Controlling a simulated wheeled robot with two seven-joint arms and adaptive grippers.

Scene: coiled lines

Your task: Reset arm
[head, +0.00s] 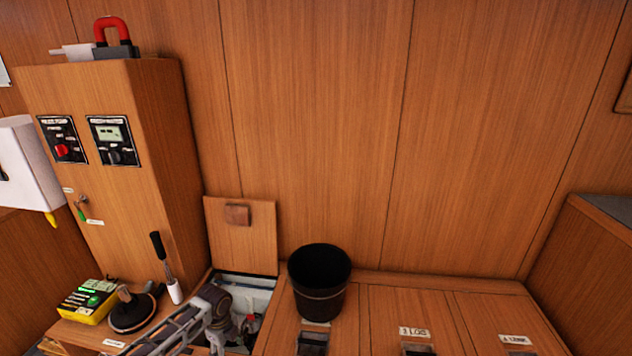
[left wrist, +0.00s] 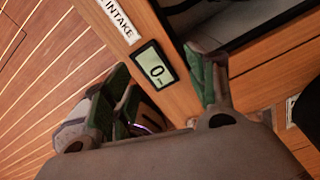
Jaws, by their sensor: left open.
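My left arm comes in from the bottom of the head view, and its gripper (head: 240,330) is at the open compartment (head: 252,283) beside the black bucket. Part of the gripper is hard to make out there. In the left wrist view my left gripper (left wrist: 158,66) is open, its two green-padded fingers apart. A small display (left wrist: 155,67) reading 0 and an INTAKE label (left wrist: 119,20) on a wooden edge show between and beyond the fingers. No held thing shows clearly between them. My right gripper is out of view.
A black bucket (head: 319,282) stands right of the raised wooden lid (head: 240,235). A yellow device (head: 87,301), a black round-based thing (head: 132,312) and a black-handled tool (head: 162,260) stand at left, below a tall cabinet (head: 100,200). The bench top (head: 440,300) at right is mostly clear.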

